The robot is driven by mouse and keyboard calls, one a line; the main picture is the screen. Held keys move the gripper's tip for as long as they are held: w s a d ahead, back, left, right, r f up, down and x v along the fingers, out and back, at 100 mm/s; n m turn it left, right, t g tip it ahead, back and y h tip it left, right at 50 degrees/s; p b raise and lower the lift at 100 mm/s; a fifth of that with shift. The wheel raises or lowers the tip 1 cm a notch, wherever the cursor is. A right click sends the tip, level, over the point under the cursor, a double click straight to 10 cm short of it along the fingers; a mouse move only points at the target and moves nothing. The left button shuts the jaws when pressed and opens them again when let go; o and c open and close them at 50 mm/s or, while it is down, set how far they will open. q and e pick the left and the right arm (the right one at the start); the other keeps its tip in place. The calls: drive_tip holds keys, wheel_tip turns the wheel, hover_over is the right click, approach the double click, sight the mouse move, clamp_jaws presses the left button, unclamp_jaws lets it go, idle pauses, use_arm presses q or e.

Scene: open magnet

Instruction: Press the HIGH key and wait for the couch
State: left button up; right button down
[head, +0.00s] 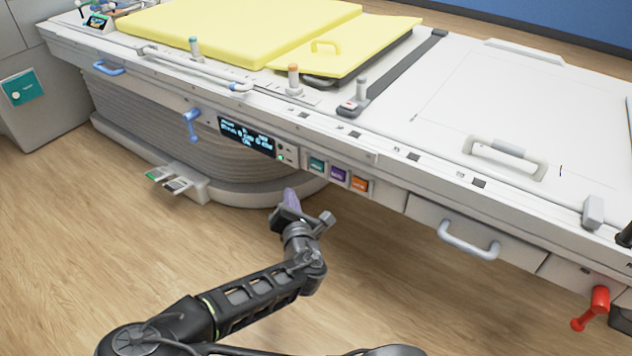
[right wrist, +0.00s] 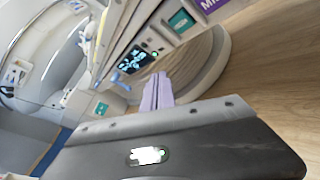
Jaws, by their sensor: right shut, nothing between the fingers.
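Three square keys sit in a row on the front edge of the couch (head: 400,132): teal (head: 317,164), purple (head: 338,174) and orange (head: 360,184). Their labels are too small to read in the head view. In the right wrist view the teal key (right wrist: 181,20) and part of the purple key (right wrist: 212,4), lettered "MI", show at the top; the orange key is out of that view. My right gripper (head: 290,194) is shut and empty, below and left of the keys, apart from them. Its pale purple fingers (right wrist: 157,91) point toward the couch. My left gripper is not in view.
A lit display (head: 247,137) is left of the keys. A blue lever (head: 191,124) hangs farther left, above a foot pedal unit (head: 177,184). A drawer with a grey handle (head: 468,240) and a red lever (head: 592,308) are on the right. Open floor lies in front.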

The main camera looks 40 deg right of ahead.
sight(317, 165)
drive_tip(key=shift+w+a+r, duration=0.15)
drive_tip(key=shift+w+r, duration=0.05)
drive_tip(key=shift+r, duration=0.1)
drive_tip(key=shift+w+d, duration=0.4)
drive_tip(key=shift+d, duration=1.05)
drive_tip(key=shift+w+d, duration=0.45)
drive_tip(key=shift+d, duration=0.95)
drive_tip(key=shift+w+d, duration=0.4)
drive_tip(key=shift+d, duration=1.05)
drive_tip(key=shift+d+p, duration=0.1)
drive_tip(key=shift+p, duration=0.25)
drive_tip(key=shift+w+d, duration=0.1)
drive_tip(key=shift+d, duration=0.2)
